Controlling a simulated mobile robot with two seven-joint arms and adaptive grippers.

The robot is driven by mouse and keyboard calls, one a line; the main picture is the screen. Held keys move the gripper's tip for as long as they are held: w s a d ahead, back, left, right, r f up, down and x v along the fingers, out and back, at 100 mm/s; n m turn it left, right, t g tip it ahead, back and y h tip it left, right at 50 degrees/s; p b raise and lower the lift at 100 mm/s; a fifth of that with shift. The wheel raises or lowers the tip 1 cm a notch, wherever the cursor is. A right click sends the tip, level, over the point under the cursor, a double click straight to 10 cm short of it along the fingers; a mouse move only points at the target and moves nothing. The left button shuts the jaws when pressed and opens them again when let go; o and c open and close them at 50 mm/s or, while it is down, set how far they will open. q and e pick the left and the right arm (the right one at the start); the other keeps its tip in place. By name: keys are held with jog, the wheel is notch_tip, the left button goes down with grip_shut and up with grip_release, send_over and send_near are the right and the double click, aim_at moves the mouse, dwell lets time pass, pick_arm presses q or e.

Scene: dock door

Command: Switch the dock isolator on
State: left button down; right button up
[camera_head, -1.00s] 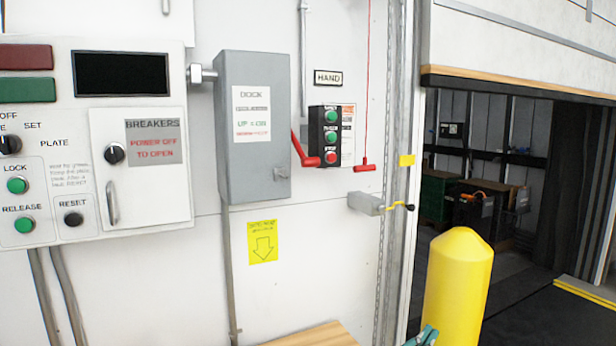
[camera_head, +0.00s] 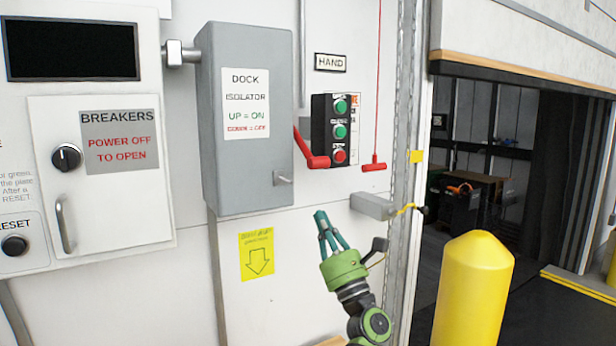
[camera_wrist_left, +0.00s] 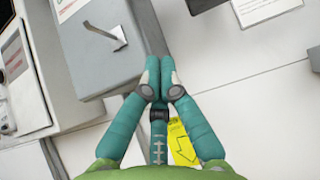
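The dock isolator (camera_head: 250,175) is a grey wall box in the middle-left of the head view, labelled UP = ON. Its red lever (camera_head: 309,150) is on the box's right side and slants down to the right, with its grip at the low end. The wrist view shows the box's lower part (camera_wrist_left: 115,68) and a small metal catch (camera_wrist_left: 105,35); I cannot make out the lever there. My left gripper (camera_head: 321,215) has teal fingers pointing up, below the red lever and apart from it in the picture. In the wrist view its fingertips (camera_wrist_left: 160,65) are together, with nothing between them. My right gripper is out of view.
A black button box (camera_head: 335,130) and a red pull handle (camera_head: 373,166) hang right of the lever. A grey bracket (camera_head: 372,206) juts from the wall below them. A breaker panel (camera_head: 105,205) is at left, a yellow bollard (camera_head: 474,290) at right.

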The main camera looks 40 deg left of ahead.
pick_arm(q)
jog(key=w+a+r+p, duration=0.1)
jog(key=a+r+p, duration=0.2)
jog(key=r+p, duration=0.5)
jog(key=shift+a+r, duration=0.2)
jog(key=shift+r, duration=0.15)
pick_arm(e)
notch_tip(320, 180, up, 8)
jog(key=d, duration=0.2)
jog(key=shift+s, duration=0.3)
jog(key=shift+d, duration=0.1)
